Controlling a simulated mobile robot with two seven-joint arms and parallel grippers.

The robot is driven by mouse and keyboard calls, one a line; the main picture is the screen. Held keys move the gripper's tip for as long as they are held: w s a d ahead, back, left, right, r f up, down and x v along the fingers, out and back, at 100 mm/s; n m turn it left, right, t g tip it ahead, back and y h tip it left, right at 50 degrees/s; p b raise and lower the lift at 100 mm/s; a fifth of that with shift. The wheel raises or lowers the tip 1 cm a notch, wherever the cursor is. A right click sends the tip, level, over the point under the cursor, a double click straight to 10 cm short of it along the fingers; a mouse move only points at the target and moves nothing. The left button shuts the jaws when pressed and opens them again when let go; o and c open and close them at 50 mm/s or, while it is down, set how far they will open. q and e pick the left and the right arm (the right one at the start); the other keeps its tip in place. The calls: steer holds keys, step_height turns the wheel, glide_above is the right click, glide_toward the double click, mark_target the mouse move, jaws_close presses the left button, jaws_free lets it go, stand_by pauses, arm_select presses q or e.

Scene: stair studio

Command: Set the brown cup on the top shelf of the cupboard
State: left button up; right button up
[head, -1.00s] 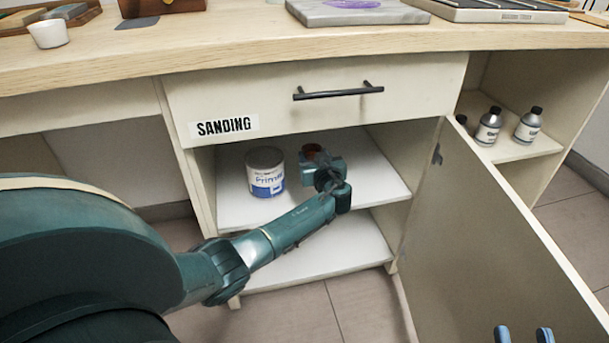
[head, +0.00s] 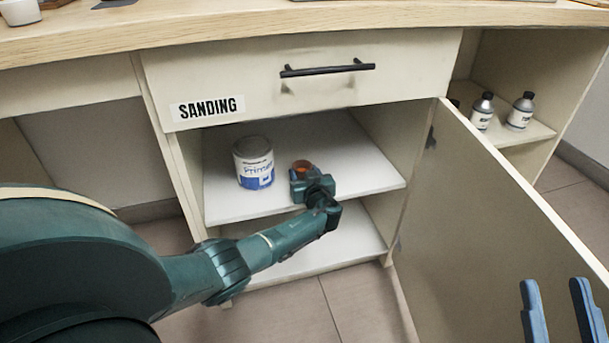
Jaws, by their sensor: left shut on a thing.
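The small brown cup (head: 302,165) is at the top shelf (head: 300,134) of the open cupboard, to the right of a white and blue tin. My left gripper (head: 303,178) is shut on the cup from the front. The gripper and wrist hide the cup's lower part, so I cannot tell whether its base touches the shelf. My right gripper (head: 562,312) shows only as two blue fingers, spread apart and empty, at the lower right in front of the door.
The primer tin (head: 254,163) stands on the top shelf's left side. The open door (head: 490,220) swings out on the right. A drawer marked SANDING (head: 300,85) is just above the opening. A lower shelf (head: 345,240) lies below. The top shelf's right side is clear.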

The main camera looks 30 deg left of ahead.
arm_select(q)
steer(key=shift+f, duration=0.2)
steer(key=o, duration=1)
steer(key=shift+r, duration=0.1)
steer(key=shift+c, duration=0.2)
arm_select(e)
steer(key=shift+r, duration=0.2)
arm_select(q)
steer(key=shift+r, duration=0.1)
arm_select(e)
steer(key=shift+r, duration=0.15)
arm_select(q)
steer(key=shift+s+d+r+p, duration=0.1)
steer(key=shift+s+d+p, duration=0.15)
steer(key=shift+p, duration=0.1)
steer(key=p+v, duration=0.2)
steer(key=v, duration=0.3)
steer(key=shift+d+r, duration=0.1)
steer(key=f+p+v, duration=0.1)
steer(key=v, duration=0.5)
steer(key=shift+r+p, duration=0.3)
steer(key=shift+p, duration=0.1)
arm_select(e)
steer(key=f+m+h, duration=0.1)
steer(key=f, duration=0.1)
steer(key=s+f+m+g+h, duration=0.1)
steer(key=f, duration=0.1)
steer(key=shift+g+h, duration=0.3)
steer(key=shift+h, duration=0.1)
